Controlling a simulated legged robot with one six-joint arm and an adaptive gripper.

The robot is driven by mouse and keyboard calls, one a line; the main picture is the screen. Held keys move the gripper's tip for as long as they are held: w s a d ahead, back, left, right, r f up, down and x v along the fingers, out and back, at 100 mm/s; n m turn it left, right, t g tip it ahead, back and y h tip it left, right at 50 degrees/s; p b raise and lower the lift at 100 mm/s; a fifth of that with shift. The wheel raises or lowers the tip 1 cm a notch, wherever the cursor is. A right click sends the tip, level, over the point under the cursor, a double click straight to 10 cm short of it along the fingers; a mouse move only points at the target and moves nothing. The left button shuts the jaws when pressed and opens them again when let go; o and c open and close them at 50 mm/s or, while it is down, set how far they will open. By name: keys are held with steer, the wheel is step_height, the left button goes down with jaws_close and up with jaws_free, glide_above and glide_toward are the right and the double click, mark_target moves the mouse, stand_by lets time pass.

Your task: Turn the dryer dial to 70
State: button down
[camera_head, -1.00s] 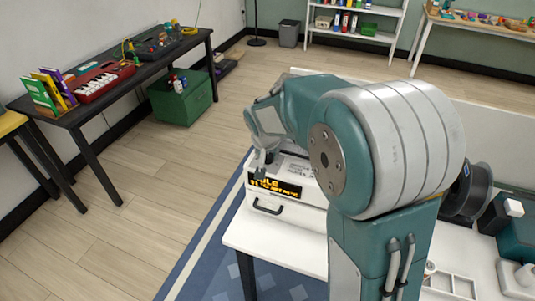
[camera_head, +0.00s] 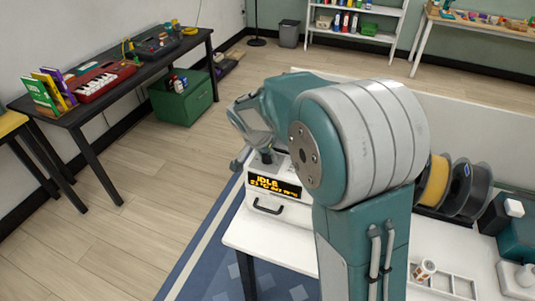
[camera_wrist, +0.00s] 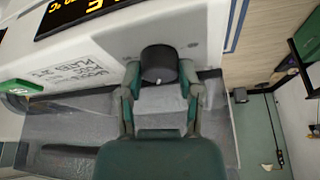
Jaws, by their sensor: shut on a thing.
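The white dryer (camera_head: 288,209) stands on the white table, with a black display (camera_head: 274,187) showing yellow text. The upper line reads IDLE; the smaller lower line is too blurred to read surely. The dial's marking is not readable.
Filament spools (camera_head: 461,186) stand right of my arm. A small cup (camera_head: 424,270) and a white divided tray (camera_head: 447,283) are on the table.

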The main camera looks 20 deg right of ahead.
steer(key=shift+s+f, duration=0.15)
steer(key=shift+f, duration=0.05)
steer(key=shift+c, duration=1.3)
jaws_free()
steer(key=shift+a, duration=0.1)
steer(key=shift+r, duration=0.2)
steer(key=shift+a+r, duration=0.1)
steer(key=shift+r, duration=0.25)
steer(key=v, duration=1.1)
steer(key=shift+a, duration=0.15)
